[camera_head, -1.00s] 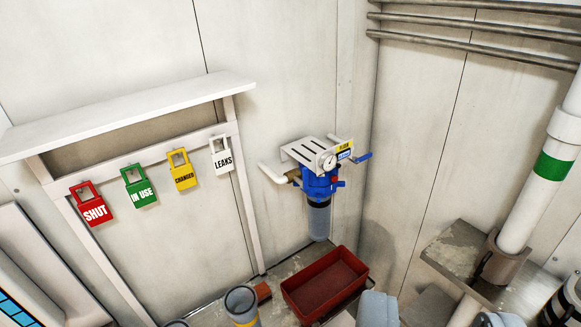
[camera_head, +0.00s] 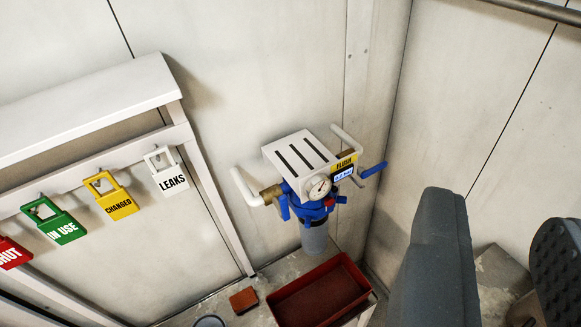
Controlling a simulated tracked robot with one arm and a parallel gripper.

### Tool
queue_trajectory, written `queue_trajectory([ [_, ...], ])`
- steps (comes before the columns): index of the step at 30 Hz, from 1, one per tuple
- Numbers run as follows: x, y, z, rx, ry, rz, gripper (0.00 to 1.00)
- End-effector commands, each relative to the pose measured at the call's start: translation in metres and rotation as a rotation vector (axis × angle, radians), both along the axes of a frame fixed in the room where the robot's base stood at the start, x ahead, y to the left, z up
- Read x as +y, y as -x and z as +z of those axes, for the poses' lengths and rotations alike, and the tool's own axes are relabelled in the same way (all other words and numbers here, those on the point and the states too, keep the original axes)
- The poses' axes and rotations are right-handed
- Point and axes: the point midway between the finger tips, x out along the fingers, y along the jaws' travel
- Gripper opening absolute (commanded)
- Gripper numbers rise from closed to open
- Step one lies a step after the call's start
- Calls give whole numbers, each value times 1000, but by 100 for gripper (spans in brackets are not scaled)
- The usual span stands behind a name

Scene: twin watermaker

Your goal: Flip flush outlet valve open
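The flush unit (camera_head: 300,158) hangs on the back wall near the corner, with a white slotted top bracket, a round gauge (camera_head: 319,187) and a yellow label reading FLUSH (camera_head: 344,163). A blue lever handle (camera_head: 374,170) sticks out on its right, pointing right and slightly up. Another blue lever (camera_head: 284,208) hangs down on its left by a brass fitting (camera_head: 270,194). Which lever is the outlet valve I cannot tell for sure. My gripper (camera_head: 503,225) shows two dark grey fingers, open and empty, at the lower right, apart from the unit.
A red tray (camera_head: 330,285) stands below the unit. White pipes (camera_head: 243,187) run from it to the wall. Coloured tags (camera_head: 110,194) hang from a rail under a shelf (camera_head: 90,105) at left. The wall corner is close on the right of the unit.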

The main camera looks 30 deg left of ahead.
Motion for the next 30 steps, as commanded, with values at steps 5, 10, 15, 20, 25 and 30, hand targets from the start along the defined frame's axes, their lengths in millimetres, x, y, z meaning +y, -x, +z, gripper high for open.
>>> queue_trajectory([
  [5,0,0,0,-1,0,0,22],
  [10,-1,-1,0,-1,1,-2,22],
  [15,-21,-28,-8,-28,34,-41,22],
  [20,-52,-86,-26,-113,125,-85,22],
  [25,-58,-150,-68,-204,231,-10,22],
  [30,-29,-193,-132,-260,264,194,22],
])
